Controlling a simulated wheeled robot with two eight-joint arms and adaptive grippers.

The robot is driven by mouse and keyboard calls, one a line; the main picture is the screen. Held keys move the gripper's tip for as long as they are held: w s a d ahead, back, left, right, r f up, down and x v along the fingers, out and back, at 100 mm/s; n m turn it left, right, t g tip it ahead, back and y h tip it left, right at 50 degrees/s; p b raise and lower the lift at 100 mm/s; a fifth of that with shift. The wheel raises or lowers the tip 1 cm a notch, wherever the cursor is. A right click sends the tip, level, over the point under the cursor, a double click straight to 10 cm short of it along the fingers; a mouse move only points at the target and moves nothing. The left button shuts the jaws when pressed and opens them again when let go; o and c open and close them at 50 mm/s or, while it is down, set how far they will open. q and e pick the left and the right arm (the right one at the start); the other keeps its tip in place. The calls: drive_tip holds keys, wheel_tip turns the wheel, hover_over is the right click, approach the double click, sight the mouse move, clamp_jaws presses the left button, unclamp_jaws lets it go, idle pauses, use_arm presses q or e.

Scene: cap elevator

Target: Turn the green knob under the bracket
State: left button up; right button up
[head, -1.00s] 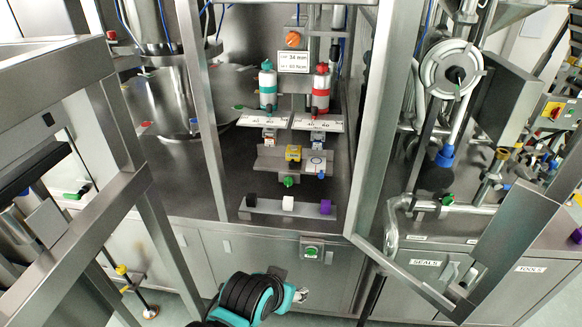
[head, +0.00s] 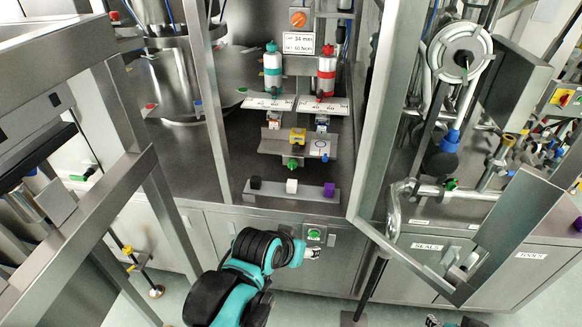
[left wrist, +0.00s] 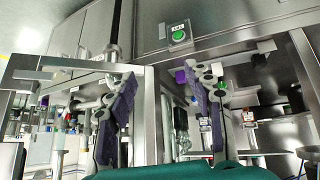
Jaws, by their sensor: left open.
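The green knob (head: 293,164) sits below the front of the grey bracket (head: 270,146), which carries a yellow block (head: 298,136). It is above and behind a low bar with black, white and purple blocks. My left gripper (head: 314,252) is open and empty at the cabinet front, by the green push button and well below the knob. Its two fingers (left wrist: 165,110) are spread in the left wrist view, which looks upside down.
The block bar (head: 268,194) lies in front of the bracket. A green push button (head: 314,234) is on the cabinet front. Metal posts (head: 372,120) frame the opening at both sides, and an open door frame (head: 410,275) juts out at right. Two bottles (head: 272,72) (head: 326,74) stand above.

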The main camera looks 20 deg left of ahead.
use_arm(q)
drive_tip(key=w+a+r+n+t+h, duration=0.1)
drive_tip(key=w+a+r+n+t, duration=0.1)
drive_tip(key=w, duration=1.1)
drive_tip(key=n+t+p, duration=0.2)
drive_tip(key=n+t, duration=0.2)
approach(291, 166)
drive_tip(key=d+r, duration=0.5)
drive_tip(key=d, duration=0.3)
drive_tip(key=a+f+n, duration=0.1)
drive_tip(key=a+f, duration=0.1)
drive_tip(key=w+a+f+y, duration=0.1)
drive_tip(key=a+f, duration=0.1)
drive_tip(key=w+a+f+n+t, duration=0.1)
drive_tip(key=a+f, duration=0.1)
drive_tip(key=a, duration=0.1)
drive_tip(key=shift+a+f+n+y, duration=0.1)
drive_tip(key=shift+f+n+y, duration=0.2)
drive_tip(key=shift+f, duration=0.1)
drive_tip(key=b+x, duration=0.2)
drive_tip(key=x, duration=0.5)
drive_tip(key=shift+f, duration=0.1)
drive_tip(key=shift+w, duration=0.4)
drive_tip(key=c, duration=1.2)
